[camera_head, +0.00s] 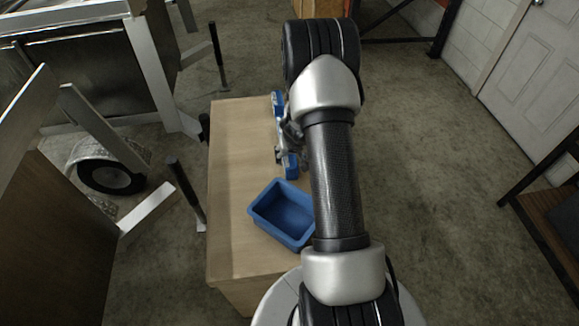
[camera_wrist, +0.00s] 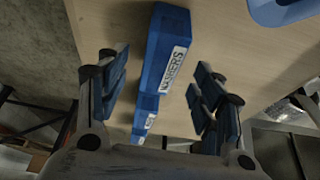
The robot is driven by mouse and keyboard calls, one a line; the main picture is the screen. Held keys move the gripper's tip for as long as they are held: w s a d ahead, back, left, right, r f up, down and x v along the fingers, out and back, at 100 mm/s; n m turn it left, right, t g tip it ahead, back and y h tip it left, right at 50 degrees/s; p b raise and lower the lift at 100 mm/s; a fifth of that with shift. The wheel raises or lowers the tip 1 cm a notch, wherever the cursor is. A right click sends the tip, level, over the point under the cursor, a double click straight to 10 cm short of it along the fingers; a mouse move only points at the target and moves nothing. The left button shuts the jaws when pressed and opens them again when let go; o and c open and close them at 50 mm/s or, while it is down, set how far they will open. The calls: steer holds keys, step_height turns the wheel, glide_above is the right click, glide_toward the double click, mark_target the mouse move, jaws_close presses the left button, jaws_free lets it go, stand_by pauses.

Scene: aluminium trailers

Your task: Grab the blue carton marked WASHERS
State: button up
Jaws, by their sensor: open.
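The blue carton marked WASHERS (camera_wrist: 162,50) lies on the wooden table in the wrist view, with a white label along its side. My gripper (camera_wrist: 158,72) is open, with blue-padded fingers on either side of the carton; I cannot tell whether they touch it. In the head view my gripper (camera_head: 287,136) is partly hidden by my arm. A blue carton (camera_head: 291,167) shows just below it there, which seems to be the same one.
A second blue carton (camera_head: 277,101) sits farther up the table; in the wrist view a blue piece with a white label (camera_wrist: 145,122) shows beyond the first. An open blue bin (camera_head: 262,218) stands on the table (camera_head: 232,160) nearer my base. Trailers (camera_head: 85,75) stand at left.

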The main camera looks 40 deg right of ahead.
mark_target(290, 159)
steer(key=shift+b+x, duration=0.3)
steer(key=shift+x, duration=2.65)
steer(key=shift+w+f+b, duration=0.15)
steer(key=shift+f+b, duration=0.1)
steer(key=shift+b, duration=0.05)
steer(key=shift+c, duration=0.3)
steer(key=c, duration=1.2)
